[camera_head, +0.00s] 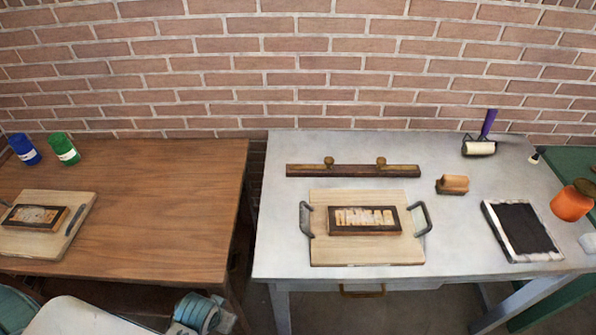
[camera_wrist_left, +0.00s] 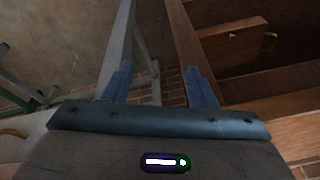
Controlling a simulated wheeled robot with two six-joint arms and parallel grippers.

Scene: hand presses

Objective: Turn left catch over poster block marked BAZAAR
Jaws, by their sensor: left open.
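A framed poster block (camera_head: 363,220) with raised pale letters lies on a pale wooden board (camera_head: 325,253) on the grey table; its lettering is too blurred to read surely. Dark curved handles (camera_head: 306,219) (camera_head: 421,218) stand at the board's sides. Behind it lies a dark bar (camera_head: 350,171) with a left brass catch (camera_head: 329,162) and a right brass catch (camera_head: 381,161). Another lettered block (camera_head: 36,217) lies on the brown table, its words unreadable. My left gripper (camera_wrist_left: 157,68) is open and empty in the left wrist view, below tabletop height, away from the blocks. My right gripper is not seen.
The grey table (camera_head: 275,240) also holds a wooden block (camera_head: 452,185), a roller (camera_head: 479,147), a black inked slab (camera_head: 522,230) and an orange jar (camera_head: 572,202). Blue (camera_head: 24,149) and green (camera_head: 64,148) cans stand on the brown table (camera_head: 170,200). A gap separates the tables.

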